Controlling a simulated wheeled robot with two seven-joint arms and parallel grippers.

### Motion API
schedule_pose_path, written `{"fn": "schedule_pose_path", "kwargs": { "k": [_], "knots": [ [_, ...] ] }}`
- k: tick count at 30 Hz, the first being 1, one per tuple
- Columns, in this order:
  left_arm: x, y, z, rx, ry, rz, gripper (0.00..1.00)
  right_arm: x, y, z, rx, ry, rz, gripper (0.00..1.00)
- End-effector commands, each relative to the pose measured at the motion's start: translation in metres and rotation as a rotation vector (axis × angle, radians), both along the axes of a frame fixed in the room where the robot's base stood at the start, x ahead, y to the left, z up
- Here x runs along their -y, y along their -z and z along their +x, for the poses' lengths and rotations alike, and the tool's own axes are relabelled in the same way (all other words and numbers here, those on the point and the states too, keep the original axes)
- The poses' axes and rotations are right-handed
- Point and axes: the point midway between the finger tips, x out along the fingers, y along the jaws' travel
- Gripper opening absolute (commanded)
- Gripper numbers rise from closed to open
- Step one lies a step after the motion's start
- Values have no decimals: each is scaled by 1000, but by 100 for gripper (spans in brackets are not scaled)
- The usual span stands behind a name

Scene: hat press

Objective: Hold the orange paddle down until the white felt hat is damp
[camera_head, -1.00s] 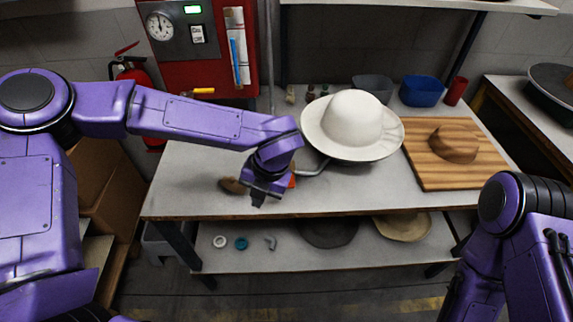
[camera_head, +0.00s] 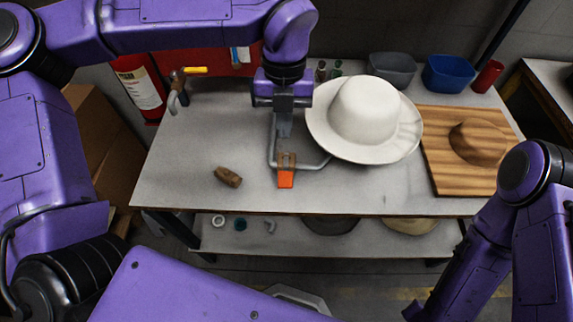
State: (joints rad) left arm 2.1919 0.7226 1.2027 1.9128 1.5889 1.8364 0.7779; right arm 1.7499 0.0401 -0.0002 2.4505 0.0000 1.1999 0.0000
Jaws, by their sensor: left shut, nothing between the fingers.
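The white felt hat (camera_head: 364,112) sits on the bench, brim out, to the right of my left gripper. Whether it is damp I cannot tell. My left gripper (camera_head: 284,130) is shut and empty, pointing down. In the picture its tips are just behind the paddle, over the space inside the pipe, and appear apart from the paddle. My right arm shows at the lower right, but its gripper is out of view.
A wooden board (camera_head: 452,178) with a brown hat form (camera_head: 478,143) lies at the right. A brown brush-like piece (camera_head: 228,177) lies left of the paddle. A grey bin (camera_head: 392,69), blue bin (camera_head: 448,74) and red cup (camera_head: 487,77) stand behind. The bench's left side is mostly clear.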

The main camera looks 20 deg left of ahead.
Motion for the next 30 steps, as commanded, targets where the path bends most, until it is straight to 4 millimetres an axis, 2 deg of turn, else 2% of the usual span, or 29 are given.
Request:
{"fn": "schedule_pose_path", "kwargs": {
  "k": [5, 8, 18, 22, 25, 30],
  "knots": [
    [-1, 10, -1, 0, -2, 1, 0, 0, -3, 0, 0, 0, 0, 43],
    [1, 26, -5, -4, 1, 1, 0, 0, -7, 0, 0, 0, 0, 43],
    [5, 100, -15, -6, 3, 1, 0, 0, -22, 0, 0, 0, 0, 43],
    [6, 121, -18, -5, 3, 1, 0, 0, -29, 0, 1, 0, 0, 43],
    [6, 132, -19, -2, 3, 1, 0, 0, -31, 0, 1, 0, 0, 43],
    [6, 139, -19, 1, 4, 0, 0, 0, -31, 0, 1, 0, 0, 43]
  ]
}}
